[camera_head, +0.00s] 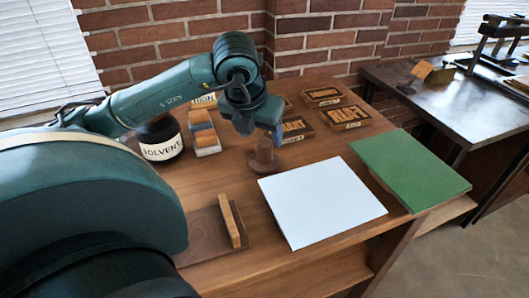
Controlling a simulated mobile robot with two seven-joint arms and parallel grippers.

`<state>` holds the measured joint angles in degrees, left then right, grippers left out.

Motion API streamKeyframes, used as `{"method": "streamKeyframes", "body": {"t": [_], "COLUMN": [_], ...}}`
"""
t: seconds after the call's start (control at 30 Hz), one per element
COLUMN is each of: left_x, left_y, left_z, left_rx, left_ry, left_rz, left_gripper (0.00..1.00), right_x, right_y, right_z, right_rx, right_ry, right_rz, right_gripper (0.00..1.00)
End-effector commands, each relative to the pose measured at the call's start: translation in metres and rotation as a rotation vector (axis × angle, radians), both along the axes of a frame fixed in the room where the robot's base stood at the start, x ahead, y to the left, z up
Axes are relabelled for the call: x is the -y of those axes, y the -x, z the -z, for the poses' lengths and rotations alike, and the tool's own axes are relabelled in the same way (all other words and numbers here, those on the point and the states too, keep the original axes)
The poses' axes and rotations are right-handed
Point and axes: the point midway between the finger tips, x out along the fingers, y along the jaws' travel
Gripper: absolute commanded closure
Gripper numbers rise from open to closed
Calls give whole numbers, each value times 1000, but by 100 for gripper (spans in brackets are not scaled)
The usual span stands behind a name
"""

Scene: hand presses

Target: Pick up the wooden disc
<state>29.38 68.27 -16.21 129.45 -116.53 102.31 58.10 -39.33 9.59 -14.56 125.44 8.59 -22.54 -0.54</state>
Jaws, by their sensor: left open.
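The wooden disc (265,161) is a round brown piece with a knob-like upper part. It sits on the wooden table, left of the white sheet's far corner. My left gripper (266,137) points down right above the disc, at its upper part. Its jaws are open, and the fingers are small and partly merge with the disc, so I cannot tell if they touch it. My left arm comes in from the left and covers part of the table. My right gripper does not show.
A white sheet (322,200) and a green mat (410,168) lie to the right. A dark solvent jar (160,140) and a sponge tray (207,147) stand left. Carved blocks (345,117) lie behind. A wooden plate with an upright bar (231,222) is in front. A brick wall is behind.

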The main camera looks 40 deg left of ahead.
Motion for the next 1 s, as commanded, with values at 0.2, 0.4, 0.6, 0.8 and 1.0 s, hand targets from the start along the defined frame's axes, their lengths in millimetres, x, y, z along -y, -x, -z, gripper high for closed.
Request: {"method": "streamKeyframes", "body": {"t": [0.2,0.4,0.6,0.8,1.0], "left_x": [-1,-3,-5,-5,-5], "left_y": [-6,-14,-21,-22,-21], "left_z": [16,44,60,60,60], "left_rx": [-2,-4,-1,0,0], "left_ry": [1,2,0,0,0], "left_rz": [1,0,1,2,2], "left_gripper": [40,40,40,40,55], "right_x": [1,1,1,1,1], "right_y": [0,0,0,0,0], "right_z": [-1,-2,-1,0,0], "right_rx": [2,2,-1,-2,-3], "right_ry": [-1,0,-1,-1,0], "right_rz": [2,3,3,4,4], "right_gripper": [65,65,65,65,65]}}
